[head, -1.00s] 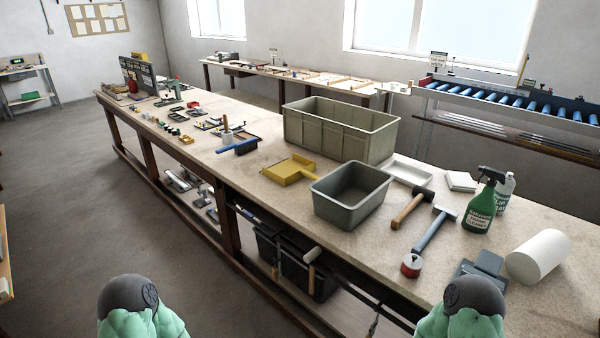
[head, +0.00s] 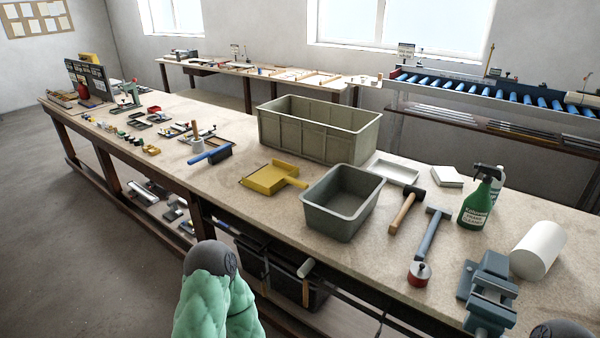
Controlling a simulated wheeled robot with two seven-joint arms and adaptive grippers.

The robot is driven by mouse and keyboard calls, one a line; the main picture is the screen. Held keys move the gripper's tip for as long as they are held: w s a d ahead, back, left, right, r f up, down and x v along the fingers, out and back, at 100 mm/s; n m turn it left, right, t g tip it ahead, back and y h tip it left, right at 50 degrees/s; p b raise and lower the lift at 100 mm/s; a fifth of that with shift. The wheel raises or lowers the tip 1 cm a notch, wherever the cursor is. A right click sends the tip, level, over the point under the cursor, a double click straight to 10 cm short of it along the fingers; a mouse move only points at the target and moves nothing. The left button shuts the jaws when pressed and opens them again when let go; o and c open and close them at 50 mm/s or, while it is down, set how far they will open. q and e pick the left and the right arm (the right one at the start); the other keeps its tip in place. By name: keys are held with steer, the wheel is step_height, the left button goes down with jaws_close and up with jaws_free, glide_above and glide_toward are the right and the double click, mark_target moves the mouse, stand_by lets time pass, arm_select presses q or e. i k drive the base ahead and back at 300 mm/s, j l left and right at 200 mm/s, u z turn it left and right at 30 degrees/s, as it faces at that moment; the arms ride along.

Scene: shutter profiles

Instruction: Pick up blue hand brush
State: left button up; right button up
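The blue hand brush (head: 207,155) lies on the workbench, left of the yellow dustpan. Its blue handle points to the left and its dark bristle part is at the right end. A small upright pot or cup with a handle in it stands just behind it. Parts of my own arms in green padding with dark caps show at the bottom edge, well apart from the brush. Neither of my grippers is in the picture.
On the workbench (head: 245,220) stand a yellow dustpan (head: 268,179), a grey bin (head: 341,223), a large olive crate (head: 317,145), hammers, a green spray bottle (head: 478,205), a white roll (head: 538,249) and a vise (head: 490,291). Small parts lie at the left. Bare benchtop lies in front of the brush.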

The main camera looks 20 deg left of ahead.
mark_target(219, 154)
steer(key=i+j+z, duration=0.1)
steer(key=j, duration=0.4)
steer(key=i+j+z, duration=0.15)
steer(key=j, duration=0.35)
steer(key=i+j+z, duration=0.1)
steer(key=j, duration=0.4)
steer(key=i+j+z, duration=0.1)
steer(key=j, duration=0.45)
steer(key=i+j+z, duration=0.1)
steer(key=j, duration=0.4)
steer(key=i, duration=0.05)
